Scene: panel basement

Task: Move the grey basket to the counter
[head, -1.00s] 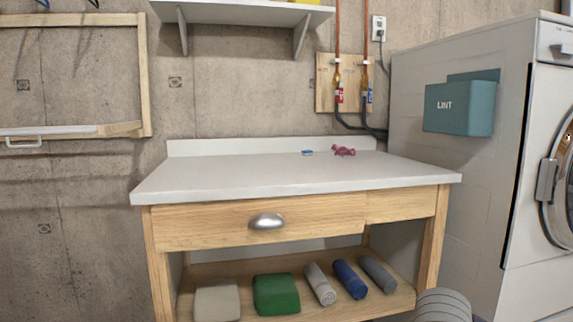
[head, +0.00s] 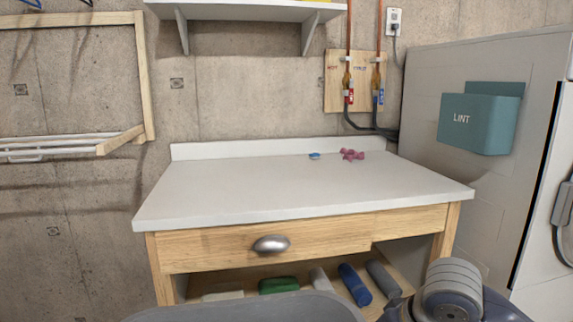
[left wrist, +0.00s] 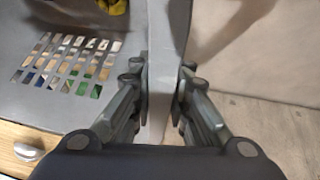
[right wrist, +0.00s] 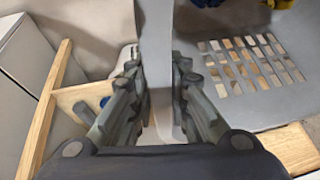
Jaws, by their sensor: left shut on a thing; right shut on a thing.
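The grey basket (head: 245,309) shows only as a curved rim at the bottom edge of the head view, in front of the counter. Its slotted wall also shows in the left wrist view (left wrist: 30,103) and the right wrist view (right wrist: 258,108). My left gripper (left wrist: 160,88) is shut on one side of its rim. My right gripper (right wrist: 160,88) is shut on another part of its rim. Both grippers are outside the head view. The counter (head: 270,185) has a white top on a wooden frame; its middle and front are bare.
A small blue item (head: 314,156) and a pink item (head: 352,154) lie at the back of the counter. Rolled towels (head: 354,284) sit on the shelf below. A drawer handle (head: 271,244) sticks out in front. A machine with a lint bin (head: 480,118) stands at the right.

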